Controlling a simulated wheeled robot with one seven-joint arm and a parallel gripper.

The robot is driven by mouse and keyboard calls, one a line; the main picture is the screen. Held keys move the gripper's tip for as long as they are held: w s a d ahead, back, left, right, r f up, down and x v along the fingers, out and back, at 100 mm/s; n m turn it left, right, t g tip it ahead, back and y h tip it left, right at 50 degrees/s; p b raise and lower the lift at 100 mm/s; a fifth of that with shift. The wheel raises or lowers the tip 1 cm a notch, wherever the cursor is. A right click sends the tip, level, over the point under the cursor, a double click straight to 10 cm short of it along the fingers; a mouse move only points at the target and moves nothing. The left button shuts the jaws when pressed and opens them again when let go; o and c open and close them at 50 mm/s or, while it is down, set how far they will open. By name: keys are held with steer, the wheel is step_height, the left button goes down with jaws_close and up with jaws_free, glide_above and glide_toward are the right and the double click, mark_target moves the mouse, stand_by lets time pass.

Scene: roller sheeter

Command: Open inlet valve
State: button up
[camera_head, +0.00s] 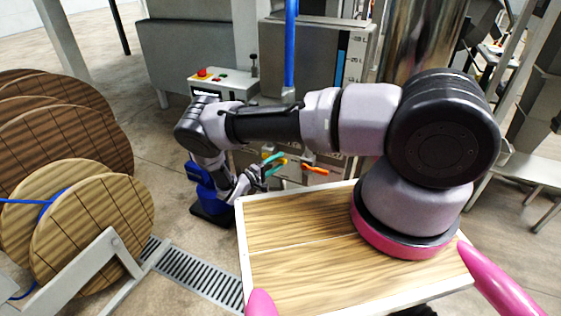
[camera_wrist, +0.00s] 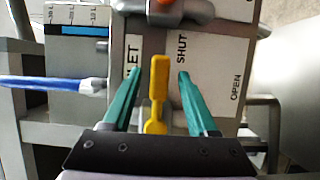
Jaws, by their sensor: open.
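The yellow valve lever (camera_wrist: 157,95) stands in the wrist view between the two teal fingers of my gripper (camera_wrist: 160,73). The gripper is open, with a visible gap from the lever to each finger. The panel (camera_wrist: 210,60) behind carries the words "SHUT" and "OPEN" and a partly hidden label ending in "LET". "SHUT" is near the right finger; "OPEN" is farther right. In the head view my gripper (camera_head: 271,165) is at the front of the grey machine, and the yellow lever is mostly hidden there.
An orange lever (camera_head: 315,169) sits right of my gripper, and an orange part (camera_wrist: 163,12) shows at the wrist view's top. A blue pipe (camera_head: 291,45) enters the tank from above, beside a level gauge (camera_head: 341,70). A control box (camera_head: 222,80) stands left. Wooden reels (camera_head: 95,220) are at far left.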

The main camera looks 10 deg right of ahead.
steer(key=shift+x, duration=0.85)
jaws_close()
stand_by(0.8)
